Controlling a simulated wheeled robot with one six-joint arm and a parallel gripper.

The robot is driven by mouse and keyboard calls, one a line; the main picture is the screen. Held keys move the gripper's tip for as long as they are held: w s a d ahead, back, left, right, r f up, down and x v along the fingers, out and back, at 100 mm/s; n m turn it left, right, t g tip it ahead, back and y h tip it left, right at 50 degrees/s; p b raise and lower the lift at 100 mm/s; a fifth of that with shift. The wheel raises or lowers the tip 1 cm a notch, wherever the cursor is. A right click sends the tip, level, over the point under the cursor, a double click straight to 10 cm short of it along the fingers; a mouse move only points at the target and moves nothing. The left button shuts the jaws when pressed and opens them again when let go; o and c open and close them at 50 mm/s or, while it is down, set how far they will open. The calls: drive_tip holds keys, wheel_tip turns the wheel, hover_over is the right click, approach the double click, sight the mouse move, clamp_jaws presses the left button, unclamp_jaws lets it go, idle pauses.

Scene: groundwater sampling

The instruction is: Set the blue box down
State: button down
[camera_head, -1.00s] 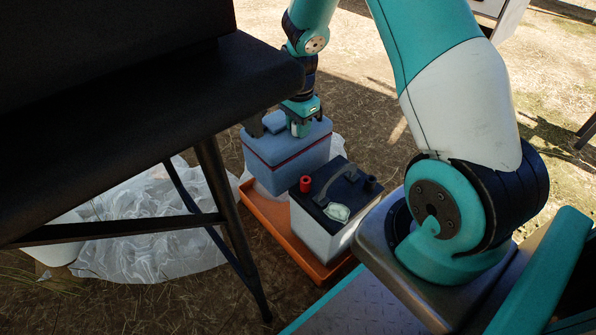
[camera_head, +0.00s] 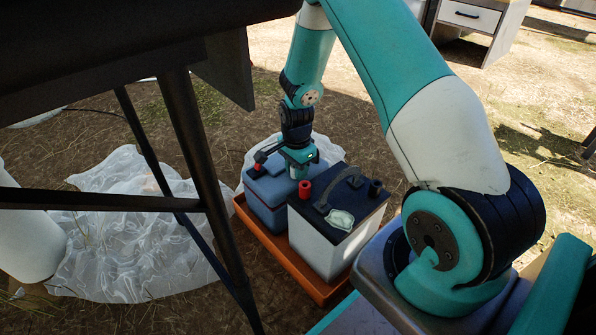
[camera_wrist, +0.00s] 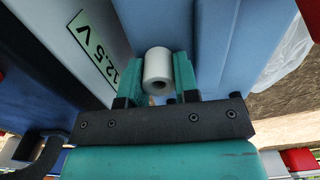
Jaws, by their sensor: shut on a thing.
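The blue box (camera_head: 268,195) stands in the far left part of the orange tray (camera_head: 313,284), close beside a white battery-like box with a dark top (camera_head: 325,235). My gripper (camera_head: 297,172) is at the right part of the blue box's top, pointing down and shut on it. In the wrist view the blue box (camera_wrist: 245,45) fills the upper right. A short white cylinder (camera_wrist: 158,65) shows between my teal fingers (camera_wrist: 157,82). The exact grip on the box is partly hidden. Whether its underside touches the tray floor cannot be seen.
A black table (camera_head: 185,130) with thin legs stands close on the left. Crumpled clear plastic sheeting (camera_head: 130,230) lies under it beside a white cylindrical container (camera_head: 30,235). A white drawer cabinet (camera_head: 475,18) is at the back. Bare ground is open behind the tray.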

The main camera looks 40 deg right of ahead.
drive_tip(key=shift+r, duration=0.1)
drive_tip(key=c, duration=0.9)
unclamp_jaws()
drive_tip(key=shift+o, duration=0.2)
wheel_tip(320, 180, up, 12)
drive_tip(key=p, duration=0.8)
